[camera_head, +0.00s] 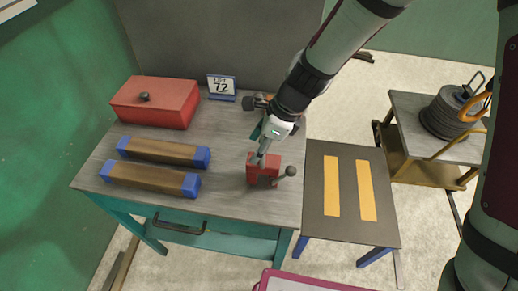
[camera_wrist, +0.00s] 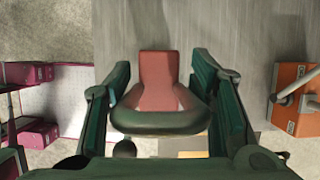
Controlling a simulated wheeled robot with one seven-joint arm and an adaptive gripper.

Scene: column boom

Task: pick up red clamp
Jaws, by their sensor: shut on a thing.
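The red clamp (camera_head: 264,181) is a small red block with a dark round-ended handle at its right side. It is at the front right of the grey workbench, and I cannot tell whether it touches the top. My gripper (camera_head: 258,158) reaches down onto it from above and is shut on it. In the wrist view the clamp (camera_wrist: 158,80) shows as a red body between the two dark green fingers of my gripper (camera_wrist: 160,92). Its lower part is hidden there by the gripper's own parts.
Two wooden bars with blue ends (camera_head: 162,151) and a red box (camera_head: 155,103) are on the left of the workbench (camera_head: 225,150). A sign reading 72 (camera_head: 221,87) stands behind. A low table with yellow strips (camera_head: 313,195) adjoins at right. A cable reel (camera_head: 444,116) stands farther right.

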